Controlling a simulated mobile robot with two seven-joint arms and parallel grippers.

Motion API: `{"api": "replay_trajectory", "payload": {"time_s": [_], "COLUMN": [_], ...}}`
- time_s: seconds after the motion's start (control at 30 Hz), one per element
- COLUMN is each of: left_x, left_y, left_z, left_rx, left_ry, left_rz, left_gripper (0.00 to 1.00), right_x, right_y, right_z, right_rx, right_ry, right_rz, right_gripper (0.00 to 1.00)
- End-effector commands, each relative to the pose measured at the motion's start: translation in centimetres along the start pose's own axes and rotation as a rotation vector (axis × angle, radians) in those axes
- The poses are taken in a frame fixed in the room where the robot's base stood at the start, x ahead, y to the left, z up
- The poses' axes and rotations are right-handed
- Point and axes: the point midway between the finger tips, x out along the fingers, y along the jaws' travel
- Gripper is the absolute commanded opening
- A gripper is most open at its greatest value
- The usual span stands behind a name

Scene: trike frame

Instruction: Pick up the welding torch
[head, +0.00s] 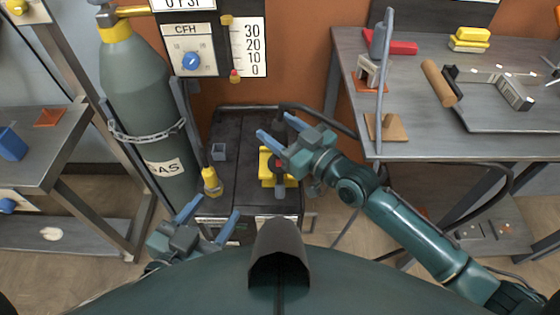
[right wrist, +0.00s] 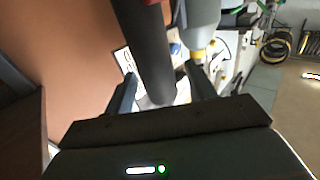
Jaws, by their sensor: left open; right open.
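I cannot make out the welding torch with certainty. A yellow piece (head: 266,168) with a dark, handle-like part (head: 280,191) stands on the front right of the black cart (head: 238,150). My right gripper (head: 276,127) is open above the cart's right side, behind the yellow piece, with its fingers pointing left. In the right wrist view a thick dark round bar (right wrist: 148,45) runs down between the open fingers, close to the camera; I cannot tell whether they touch it. My left gripper (head: 212,216) is open and empty low at the cart's front left.
A workbench (head: 440,145) with a thin upright post (head: 384,85) is at right. A dark curved line (head: 325,116) runs behind my right gripper.

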Motion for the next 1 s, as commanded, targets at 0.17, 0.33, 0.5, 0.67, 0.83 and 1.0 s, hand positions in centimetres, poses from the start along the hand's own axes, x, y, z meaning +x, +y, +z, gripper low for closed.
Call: {"api": "replay_trajectory", "payload": {"time_s": [0.17,0.33,0.5,0.67,0.83,1.0], "left_x": [0.01,0.01,0.0,-0.01,-0.02,-0.03], "left_y": [0.14,0.14,0.11,0.06,-0.03,-0.08], "left_z": [0.02,0.03,-0.01,-0.09,-0.15,-0.2], "left_rx": [-0.001,-0.002,-0.002,-0.001,0.0,0.0], "left_ry": [-0.001,-0.002,-0.001,0.0,0.001,0.0], "left_rz": [0.003,0.004,0.003,0.002,0.001,0.0], "left_gripper": [0.56,0.56,0.56,0.56,0.56,0.56], "right_x": [0.02,0.0,-0.01,-0.02,0.02,0.02], "right_y": [-0.01,-0.01,0.0,0.0,0.02,0.02], "right_z": [-0.03,-0.02,-0.02,-0.01,-0.28,-0.33], "right_rx": [0.0,0.0,0.0,0.0,0.0,0.0], "right_ry": [0.0,0.0,0.0,0.0,0.006,0.006], "right_rz": [0.0,0.0,0.0,0.0,0.0,0.0], "right_gripper": [0.56,0.43,0.29,0.16,0.08,0.08]}}
